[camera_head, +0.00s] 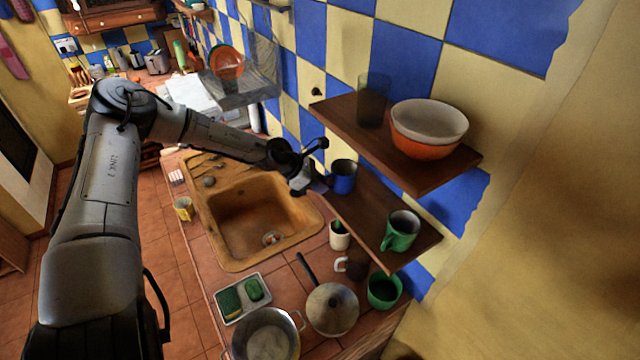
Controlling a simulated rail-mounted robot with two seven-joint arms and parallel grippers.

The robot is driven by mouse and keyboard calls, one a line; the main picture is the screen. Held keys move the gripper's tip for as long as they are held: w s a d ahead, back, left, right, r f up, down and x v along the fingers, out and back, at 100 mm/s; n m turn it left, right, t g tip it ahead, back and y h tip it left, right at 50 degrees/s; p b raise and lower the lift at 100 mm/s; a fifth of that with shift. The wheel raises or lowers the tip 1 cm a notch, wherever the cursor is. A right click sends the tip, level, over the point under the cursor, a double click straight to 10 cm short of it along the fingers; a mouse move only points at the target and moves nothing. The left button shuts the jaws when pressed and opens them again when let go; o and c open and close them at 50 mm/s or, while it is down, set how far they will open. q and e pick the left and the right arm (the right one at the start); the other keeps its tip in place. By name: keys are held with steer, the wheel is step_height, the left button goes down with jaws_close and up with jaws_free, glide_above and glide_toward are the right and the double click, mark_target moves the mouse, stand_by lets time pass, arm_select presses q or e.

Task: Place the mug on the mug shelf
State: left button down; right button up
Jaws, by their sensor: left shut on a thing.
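A blue mug (343,180) with a dark inside is upright at the far left end of the lower wooden shelf (372,207). My left gripper (322,184) reaches in from the left and is shut on the blue mug. I cannot tell whether the mug's base touches the board or is slightly above it. A green mug (400,232) stands on the near right part of the same shelf. My right gripper is not in view.
An upper shelf (433,176) holds stacked bowls (428,127) and a dark glass (374,101) above. The lower shelf's middle is clear.

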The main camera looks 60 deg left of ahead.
arm_select(q)
steer(key=shift+f, duration=0.2)
steer(key=c, duration=1.2)
jaws_free()
steer(key=shift+r, duration=0.1)
steer(key=shift+o, duration=0.2)
steer(key=v, duration=1.2)
steer(key=shift+a+r, duration=0.1)
